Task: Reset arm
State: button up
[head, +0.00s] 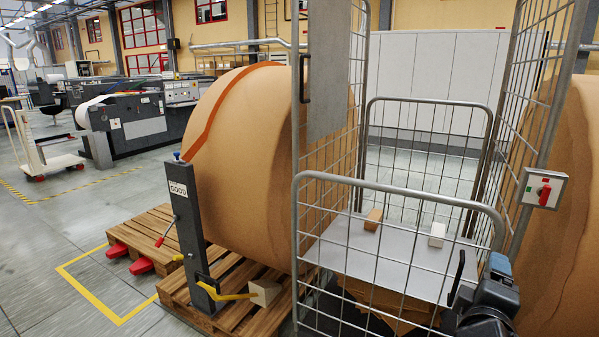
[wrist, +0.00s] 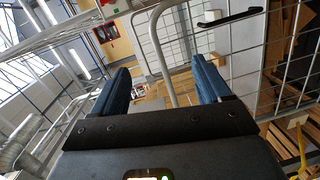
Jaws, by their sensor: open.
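My gripper (wrist: 163,82) shows in the wrist view with its two blue fingers spread apart and nothing between them. In the head view my gripper (head: 497,268) is at the lower right, beside the front gate of the wire roll cage (head: 400,188). Part of my dark arm shows below it. The wrist view is tilted and shows cage bars (wrist: 160,45) beyond the fingers. I cannot tell whether the gripper touches the cage.
The cage holds a grey board (head: 385,262) with a brown block (head: 373,219) and a white block (head: 437,234) on it. A huge brown paper roll (head: 245,165) stands left, near a wooden pallet (head: 160,228). Another roll (head: 565,220) stands right. Open floor lies far left.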

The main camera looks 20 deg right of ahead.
jog(key=s+a+f+t+y, duration=0.2)
jog(key=s+a+f+y, duration=0.35)
jog(key=a, duration=0.25)
jog(key=s+a+f+t+y, duration=0.2)
jog(key=s+a+f+y, duration=0.2)
jog(key=s+a+f, duration=0.3)
jog(key=s+a+r+m+y, duration=0.2)
jog(key=s+a+r+m, duration=0.1)
jog(key=s, duration=0.5)
jog(key=s+a+r+m+t+y, duration=0.1)
jog(key=s+a+r, duration=0.3)
jog(key=s, duration=0.5)
jog(key=shift+s+a+m+y, duration=0.3)
jog(key=shift+a+m+y, duration=0.3)
jog(key=shift+m, duration=0.3)
jog(key=shift+d, duration=0.1)
